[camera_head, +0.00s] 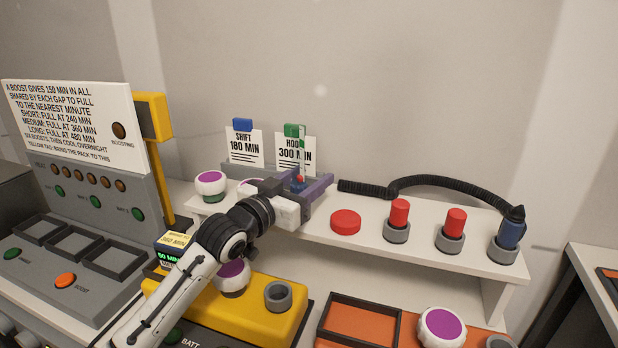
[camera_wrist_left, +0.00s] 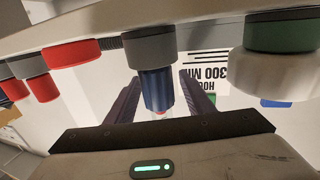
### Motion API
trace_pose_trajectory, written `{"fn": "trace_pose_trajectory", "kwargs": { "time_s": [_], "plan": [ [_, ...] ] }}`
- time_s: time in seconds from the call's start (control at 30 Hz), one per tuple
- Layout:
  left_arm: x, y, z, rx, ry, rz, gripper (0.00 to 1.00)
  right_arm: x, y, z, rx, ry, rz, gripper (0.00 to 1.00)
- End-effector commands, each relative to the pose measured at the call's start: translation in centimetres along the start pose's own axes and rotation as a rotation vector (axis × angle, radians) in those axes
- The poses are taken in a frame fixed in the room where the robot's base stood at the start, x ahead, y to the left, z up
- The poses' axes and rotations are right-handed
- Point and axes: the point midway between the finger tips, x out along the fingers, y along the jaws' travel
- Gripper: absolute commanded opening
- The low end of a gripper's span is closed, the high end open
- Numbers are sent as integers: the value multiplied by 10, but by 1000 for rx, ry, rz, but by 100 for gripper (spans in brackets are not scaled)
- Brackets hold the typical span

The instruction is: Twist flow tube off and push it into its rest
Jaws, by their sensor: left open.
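The flow tube (camera_head: 301,156) appears to be a slim clear upright tube with a blue base and a red spot low inside it. It stands on the back shelf, and its top overlaps the HOOD 300 MIN card. My left gripper (camera_head: 299,182) is open, with a finger on each side of the base. In the left wrist view, which looks upside down, the blue base (camera_wrist_left: 157,88) sits in a grey collar (camera_wrist_left: 150,44) between my open fingers. I cannot tell whether the fingers touch it. I cannot tell which socket is the tube's rest. My right gripper is out of view.
A black corrugated hose (camera_head: 440,181) ends in a blue nozzle (camera_head: 510,232) in a grey ring. Red-topped posts (camera_head: 398,214) and a red disc (camera_head: 345,221) stand on the shelf (camera_head: 370,246). Below is a yellow pack (camera_head: 258,322) with an empty grey ring (camera_head: 278,296).

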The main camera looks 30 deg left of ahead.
Motion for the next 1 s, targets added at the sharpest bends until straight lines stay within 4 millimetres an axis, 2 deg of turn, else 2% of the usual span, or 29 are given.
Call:
{"fn": "trace_pose_trajectory", "kwargs": {
  "time_s": [0.3,0.8,1.0],
  "plan": [
    [0,0,-16,1,4,0,48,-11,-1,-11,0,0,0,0],
    [0,0,-35,2,7,0,48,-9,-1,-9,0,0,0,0],
    [0,0,-37,2,6,0,48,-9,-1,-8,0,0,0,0]
  ]
}}
